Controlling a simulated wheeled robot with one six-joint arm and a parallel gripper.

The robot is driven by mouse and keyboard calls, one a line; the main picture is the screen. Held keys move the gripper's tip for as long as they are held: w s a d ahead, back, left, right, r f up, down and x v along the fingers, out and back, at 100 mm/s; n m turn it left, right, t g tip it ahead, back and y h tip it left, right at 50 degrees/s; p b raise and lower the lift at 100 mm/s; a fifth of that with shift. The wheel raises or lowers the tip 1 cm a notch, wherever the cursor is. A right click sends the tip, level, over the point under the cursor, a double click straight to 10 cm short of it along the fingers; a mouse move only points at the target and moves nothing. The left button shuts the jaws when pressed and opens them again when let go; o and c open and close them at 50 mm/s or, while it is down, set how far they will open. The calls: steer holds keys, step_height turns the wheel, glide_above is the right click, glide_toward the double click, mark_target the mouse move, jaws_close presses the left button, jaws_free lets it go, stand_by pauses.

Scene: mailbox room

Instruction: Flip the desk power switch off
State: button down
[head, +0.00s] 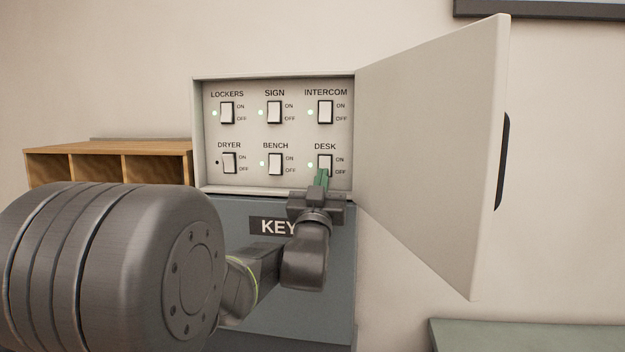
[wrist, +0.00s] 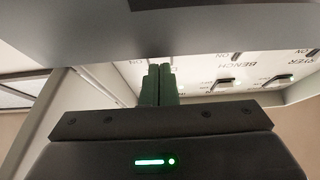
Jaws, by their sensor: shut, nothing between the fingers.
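The desk switch (head: 325,161) is a white rocker at the lower right of the open switch panel (head: 259,136) in the head view. The green light beside it is lit. My gripper (head: 322,175) is shut and empty, its green fingertips in front of the lower part of this switch and hiding it. Whether they touch it cannot be told. In the wrist view the green fingers (wrist: 158,84) are together and point toward the panel; the desk switch is not visible there.
Neighbouring switches include bench (head: 275,164) at left and intercom (head: 325,112) above. The panel door (head: 430,150) stands open at the right. A blue-grey key cabinet (head: 335,270) is below, a wooden shelf (head: 110,148) at left, and a green surface (head: 520,335) at lower right.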

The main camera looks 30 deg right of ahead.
steer(key=shift+w+d, duration=0.1)
stand_by(0.3)
steer(key=b, duration=0.3)
steer(key=shift+w+d+f+t+h, duration=0.15)
steer(key=shift+w+d+t+h, duration=0.05)
steer(key=shift+w+t+h, duration=0.1)
steer(key=shift+s+f+b, duration=0.1)
steer(key=shift+b, duration=0.2)
